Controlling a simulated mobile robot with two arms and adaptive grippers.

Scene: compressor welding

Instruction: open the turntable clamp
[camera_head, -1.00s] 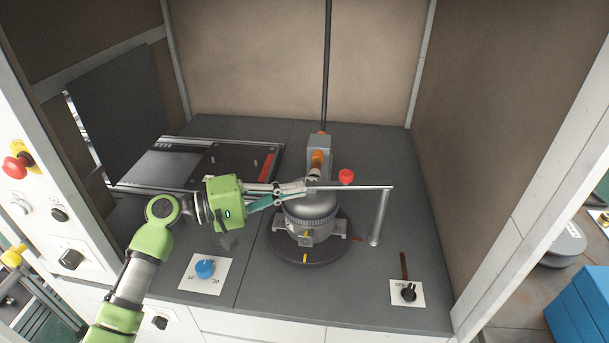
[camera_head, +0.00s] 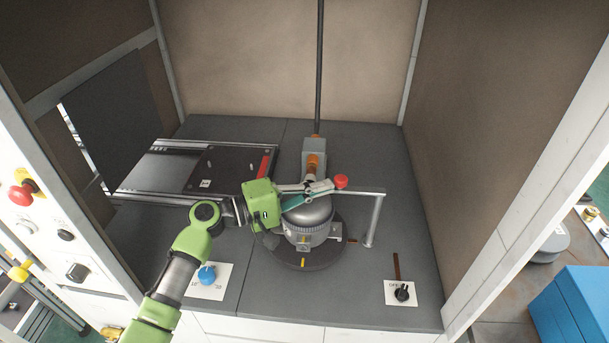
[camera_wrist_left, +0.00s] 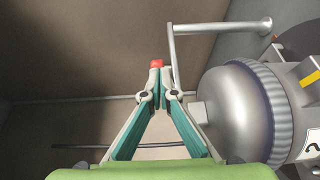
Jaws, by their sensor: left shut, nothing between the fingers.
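The turntable (camera_head: 303,263) is a dark round plate with a silver domed compressor (camera_head: 308,215) on it. Behind and above stands a grey and orange clamp unit (camera_head: 315,148) on a tall dark rod. A red knob (camera_head: 341,181) shows above the compressor, to its right. My left gripper (camera_head: 329,185) is shut and empty, its fingertips at or just beside the red knob. In the left wrist view the knob (camera_wrist_left: 157,63) lies just beyond the closed fingertips (camera_wrist_left: 160,92); contact cannot be told. The compressor fills the right of that view. My right gripper is not in view.
A metal bar on a post (camera_head: 373,222) stands right of the compressor. A blue dial (camera_head: 207,275) and a black switch (camera_head: 402,292) sit near the front edge. A dark plate fixture (camera_head: 218,168) lies at the left. Walls close both sides.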

